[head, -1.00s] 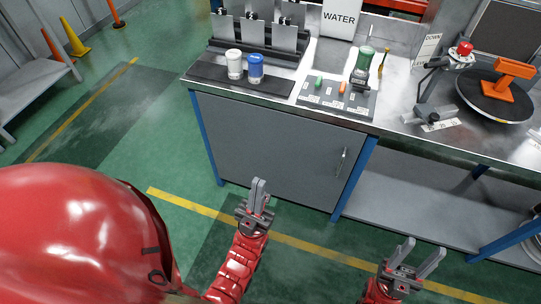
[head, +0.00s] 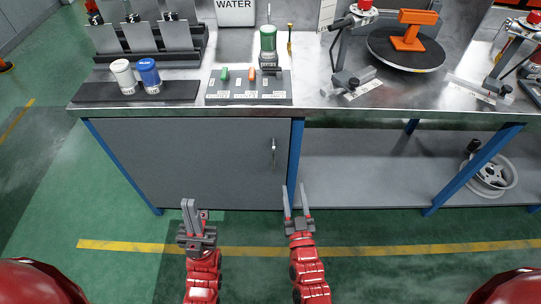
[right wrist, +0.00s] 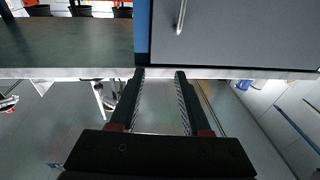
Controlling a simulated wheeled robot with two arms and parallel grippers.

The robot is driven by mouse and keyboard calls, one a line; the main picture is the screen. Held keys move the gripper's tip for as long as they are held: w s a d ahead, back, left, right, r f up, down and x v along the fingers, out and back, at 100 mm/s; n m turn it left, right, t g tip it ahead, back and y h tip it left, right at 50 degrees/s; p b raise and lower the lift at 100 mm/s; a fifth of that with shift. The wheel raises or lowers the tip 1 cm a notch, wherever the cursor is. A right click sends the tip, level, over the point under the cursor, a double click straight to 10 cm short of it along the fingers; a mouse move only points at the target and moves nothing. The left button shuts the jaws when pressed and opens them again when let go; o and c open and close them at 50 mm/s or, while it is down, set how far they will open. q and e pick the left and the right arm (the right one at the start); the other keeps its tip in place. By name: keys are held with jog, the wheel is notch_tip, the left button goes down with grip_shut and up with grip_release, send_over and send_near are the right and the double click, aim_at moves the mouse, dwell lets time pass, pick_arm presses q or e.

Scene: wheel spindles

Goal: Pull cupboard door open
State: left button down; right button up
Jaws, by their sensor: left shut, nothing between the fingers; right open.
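The grey cupboard door (head: 195,165) is closed under the left part of the workbench. Its slim vertical metal handle (head: 274,151) is near the door's right edge. In the right wrist view the handle (right wrist: 181,16) shows at the top, beyond the fingers, on the grey door (right wrist: 245,35). My right gripper (head: 297,190) is open and empty, in front of and below the handle, apart from it. It also shows in the right wrist view (right wrist: 160,78). My left gripper (head: 189,206) is shut and empty, in front of the door's lower part.
A blue leg (head: 296,160) stands just right of the door. The floor before the bench is clear.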

aim_at(274, 157)
notch_tip(274, 157, down, 5)
jog(key=a+g+y, duration=0.1)
jog(key=a+g, duration=0.1)
jog(key=a, duration=0.1)
jog(key=shift+n, duration=0.4)
jog(key=x, duration=1.7)
jog(key=shift+w+d+r, duration=0.25)
jog(key=shift+w+r, duration=0.05)
jog(key=shift+r, duration=0.05)
jog(key=shift+c, duration=0.3)
grip_shut()
